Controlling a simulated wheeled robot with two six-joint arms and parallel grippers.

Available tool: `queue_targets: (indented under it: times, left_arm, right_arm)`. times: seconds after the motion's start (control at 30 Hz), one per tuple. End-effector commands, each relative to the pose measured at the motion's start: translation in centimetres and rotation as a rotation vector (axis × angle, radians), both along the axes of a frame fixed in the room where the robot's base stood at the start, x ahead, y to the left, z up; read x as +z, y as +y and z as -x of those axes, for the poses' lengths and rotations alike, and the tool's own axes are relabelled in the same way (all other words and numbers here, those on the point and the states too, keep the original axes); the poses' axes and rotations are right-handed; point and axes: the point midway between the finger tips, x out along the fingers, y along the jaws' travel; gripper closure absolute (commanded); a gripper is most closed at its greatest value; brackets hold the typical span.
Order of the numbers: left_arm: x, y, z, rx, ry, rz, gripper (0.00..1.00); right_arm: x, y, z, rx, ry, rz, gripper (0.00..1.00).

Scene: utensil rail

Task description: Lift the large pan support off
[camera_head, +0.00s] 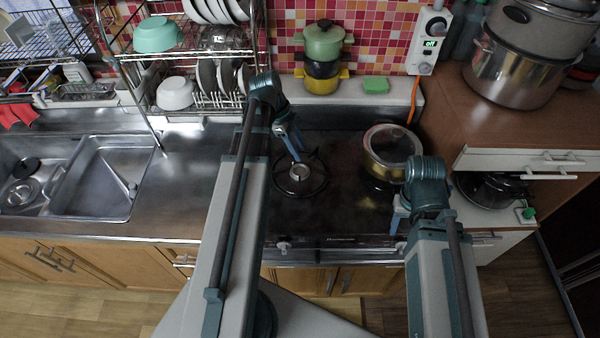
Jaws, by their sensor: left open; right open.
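The large pan support (322,182) is a dark round ring with prongs around the left burner of the stove. It sits on the dark hob. My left gripper (296,155) is open and points down over the back part of this burner. From this view I cannot tell whether a finger touches the support. My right gripper (397,222) is open at the stove's front right edge, partly hidden by its own wrist, and apart from the support.
A pot with a glass lid (392,145) stands on the right burner, close behind my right gripper. A dish rack (190,52) and a sink (95,175) are at the left. The steel counter (180,190) left of the stove is clear. Green and yellow pots (322,42) stand behind.

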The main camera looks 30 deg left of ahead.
Motion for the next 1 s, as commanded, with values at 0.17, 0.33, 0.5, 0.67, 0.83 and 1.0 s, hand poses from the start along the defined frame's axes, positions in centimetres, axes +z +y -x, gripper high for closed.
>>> queue_targets:
  times: [0.17,0.33,0.5,0.67,0.83,1.0]
  left_arm:
    - [-3.4,-1.2,-0.1,-0.001,0.000,0.000,0.56]
    - [-4.9,-1.9,-0.3,0.000,0.000,0.000,0.56]
    - [-4.8,-2.1,-0.3,0.001,-0.001,0.000,0.56]
    - [-5.5,-2.4,-0.5,0.000,0.000,0.000,0.56]
    - [-7.3,-3.5,-1.0,-0.002,-0.001,0.000,0.56]
    - [-9.2,-4.4,-1.2,0.000,0.000,0.000,0.56]
  right_arm:
    - [-3.4,0.0,0.0,0.000,0.000,0.000,0.50]
    - [-4.9,0.0,0.0,0.000,0.000,0.000,0.50]
    - [-4.8,0.0,0.0,0.000,0.000,0.000,0.50]
    - [-5.5,0.0,0.0,0.000,0.000,0.000,0.50]
    - [-7.3,0.0,0.0,0.000,0.000,0.000,0.50]
    - [-9.2,0.0,0.0,0.000,0.000,0.000,0.50]
